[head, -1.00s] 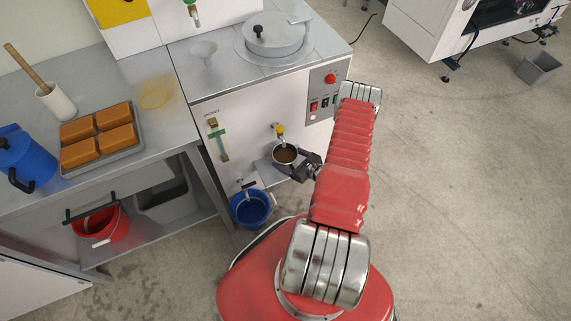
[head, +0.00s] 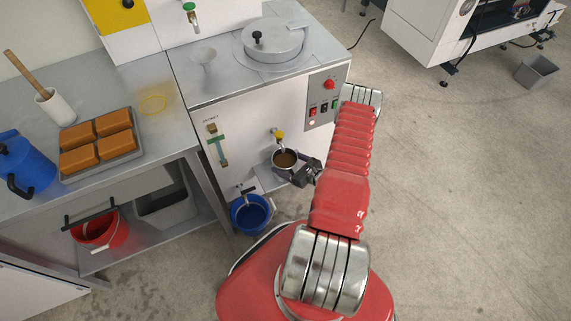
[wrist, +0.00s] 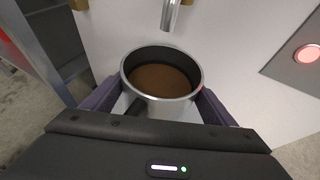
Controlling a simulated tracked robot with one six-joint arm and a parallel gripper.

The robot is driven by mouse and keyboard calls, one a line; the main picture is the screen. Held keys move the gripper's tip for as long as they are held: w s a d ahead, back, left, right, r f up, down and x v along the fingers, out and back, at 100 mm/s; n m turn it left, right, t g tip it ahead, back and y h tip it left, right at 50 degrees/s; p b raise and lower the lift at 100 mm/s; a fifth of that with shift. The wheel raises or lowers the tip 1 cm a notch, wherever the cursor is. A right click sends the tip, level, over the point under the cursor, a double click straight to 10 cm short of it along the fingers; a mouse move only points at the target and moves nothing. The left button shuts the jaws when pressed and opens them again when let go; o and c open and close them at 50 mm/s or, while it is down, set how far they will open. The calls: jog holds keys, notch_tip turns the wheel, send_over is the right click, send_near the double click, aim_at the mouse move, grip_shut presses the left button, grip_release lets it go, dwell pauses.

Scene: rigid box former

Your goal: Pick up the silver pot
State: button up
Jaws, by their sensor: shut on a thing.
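The silver pot (head: 285,160) holds a brown liquid and is upright below the yellow-handled tap on the front of the white machine. It also shows in the wrist view (wrist: 161,104), between two dark fingers, with the tap spout just above its far rim. My gripper (head: 297,168) is shut on the pot from its right side. The pot's underside is hidden from me, so I cannot tell if it touches the small shelf below the tap.
A blue bucket (head: 251,214) stands on the floor below the machine (head: 235,150). A metal bench (head: 165,130) at the left bears a tray of orange-brown blocks (head: 98,140) and a blue can (head: 25,165). The floor (head: 470,190) at the right is open.

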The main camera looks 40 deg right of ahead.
aim_at(292, 169)
jog(key=shift+s+a+r, duration=0.2)
jog(key=shift+s+r, duration=0.55)
jog(key=shift+r, duration=0.3)
jog(key=shift+s+a+r, duration=0.15)
jog(key=shift+s+r, duration=0.55)
jog(key=shift+r, duration=0.3)
jog(key=shift+s+a+r, duration=0.2)
jog(key=shift+s+r, duration=0.55)
jog(key=shift+r, duration=0.3)
jog(key=s+a, duration=0.4)
jog(key=s, duration=1)
jog(key=shift+a, duration=0.2)
jog(key=shift+s, duration=0.15)
jog(key=shift+d, duration=0.1)
